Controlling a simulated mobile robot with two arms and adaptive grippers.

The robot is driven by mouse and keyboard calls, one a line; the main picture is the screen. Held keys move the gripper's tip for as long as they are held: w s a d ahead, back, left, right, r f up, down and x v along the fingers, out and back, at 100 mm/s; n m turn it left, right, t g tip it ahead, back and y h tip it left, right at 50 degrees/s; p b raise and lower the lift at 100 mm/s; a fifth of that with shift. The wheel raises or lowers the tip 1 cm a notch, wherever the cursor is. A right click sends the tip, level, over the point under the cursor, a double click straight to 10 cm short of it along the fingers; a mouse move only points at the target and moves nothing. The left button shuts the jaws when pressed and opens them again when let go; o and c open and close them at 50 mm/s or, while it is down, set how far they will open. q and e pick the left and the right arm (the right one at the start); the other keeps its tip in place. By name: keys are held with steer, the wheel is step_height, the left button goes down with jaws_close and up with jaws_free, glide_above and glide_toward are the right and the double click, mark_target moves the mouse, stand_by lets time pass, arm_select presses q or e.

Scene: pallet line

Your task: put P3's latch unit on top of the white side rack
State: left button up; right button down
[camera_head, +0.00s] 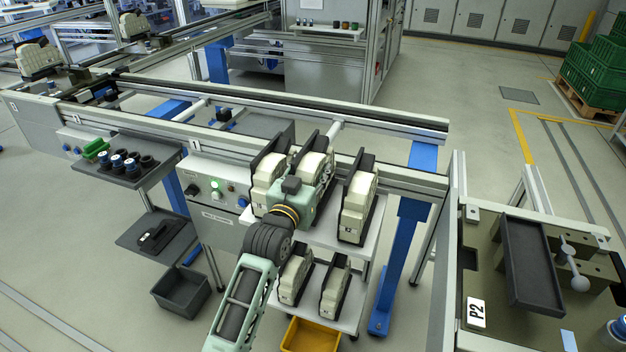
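The white side rack (375,232) stands in the middle of the head view, beside the conveyor frame. Its top shelf carries cream latch units in black holders: one at left (267,172), one in the middle (314,160) and one at right (356,207). Two more cream units (294,279) stand on the lower shelf. My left gripper (306,190) is over the top shelf, in front of the middle unit. Its fingers are hidden, so I cannot tell whether it touches that unit. My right gripper is not in view. No P3 label is visible.
A station marked P2 (477,312) with a dark tray (531,265) stands at right. At left are a dark shelf (128,178) with blue and black parts and a grey bin (181,289). A yellow bin (311,337) sits below the rack. A conveyor rail (290,97) runs behind.

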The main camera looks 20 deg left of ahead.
arm_select(q)
steer(key=shift+f, duration=1.1)
steer(key=shift+f, duration=0.1)
steer(key=o, duration=1.4)
steer(key=shift+s, duration=0.3)
steer(key=s+b, duration=0.1)
steer(key=s, duration=1)
steer(key=shift+s+a, duration=0.2)
steer(key=shift+s, duration=0.05)
